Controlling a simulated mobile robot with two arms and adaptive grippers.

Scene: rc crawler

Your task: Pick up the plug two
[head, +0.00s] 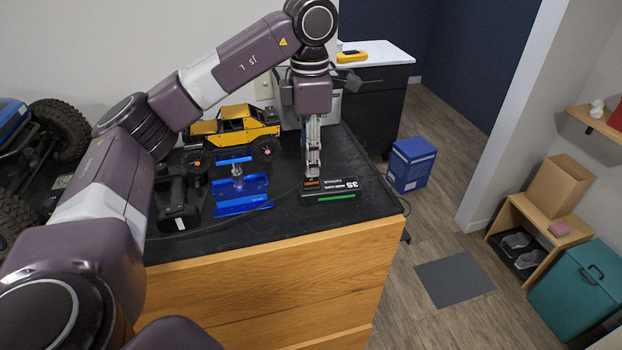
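My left gripper (313,176) points straight down over the right part of the black worktop. Its fingertips are at the left end of a black battery pack (345,188) with white "3S" lettering and a green front edge. A small orange-brown piece (312,184) shows right below the fingertips; I cannot tell whether it is plug two or part of the pack. The fingers are seen edge-on, so their gap and anything between them are hidden. A thin dark cable (240,228) runs along the worktop's front. My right gripper is out of view.
A yellow crawler truck (232,132) stands behind a blue metal stand (239,187). A black device (180,208) lies left of the stand. A larger blue vehicle with big tyres (62,128) is at the far left. The worktop (375,200) is bare right of the battery.

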